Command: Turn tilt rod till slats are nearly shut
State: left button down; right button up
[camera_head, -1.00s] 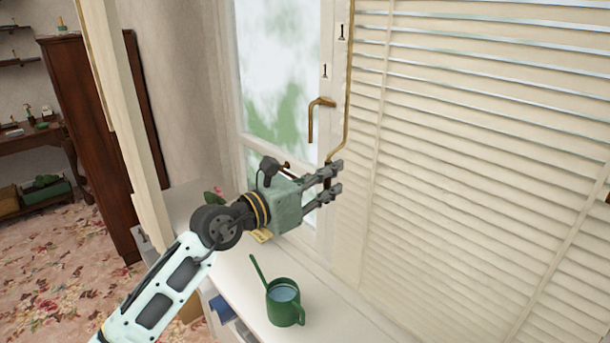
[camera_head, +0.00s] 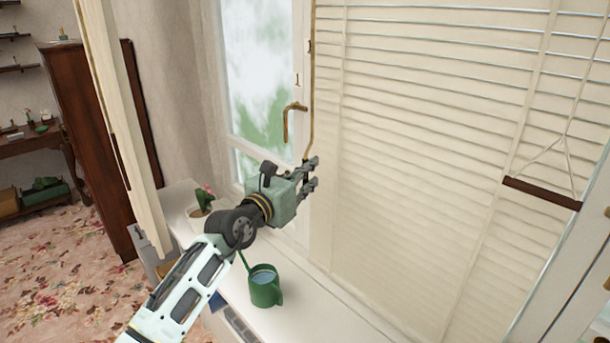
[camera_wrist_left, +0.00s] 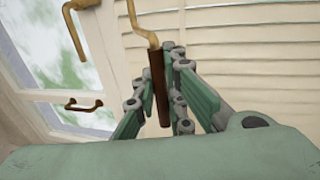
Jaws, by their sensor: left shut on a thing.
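The brass tilt rod (camera_head: 313,90) runs down the blind's left edge. Its bent lower part (camera_wrist_left: 144,28) and dark brown handle (camera_wrist_left: 158,88) show in the left wrist view. My left gripper (camera_head: 312,175) is at the rod's lower end, its fingers (camera_wrist_left: 163,100) shut around the brown handle. In the head view the fingers mostly hide the handle. My right gripper is not in view.
A brass window handle (camera_head: 290,120) juts out left of the rod. A green watering can (camera_head: 265,289) and a potted cactus (camera_head: 204,200) stand on the white sill (camera_head: 310,315) below. A dark wooden bar (camera_head: 541,193) hangs on cords at the right.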

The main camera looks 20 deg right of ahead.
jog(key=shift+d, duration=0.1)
pick_arm(q)
jog(key=c, duration=1.8)
grip_release()
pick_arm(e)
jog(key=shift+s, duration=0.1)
pick_arm(q)
jog(key=shift+a, duration=0.1)
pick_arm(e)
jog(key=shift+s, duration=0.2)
pick_arm(q)
jog(key=v, duration=1.2)
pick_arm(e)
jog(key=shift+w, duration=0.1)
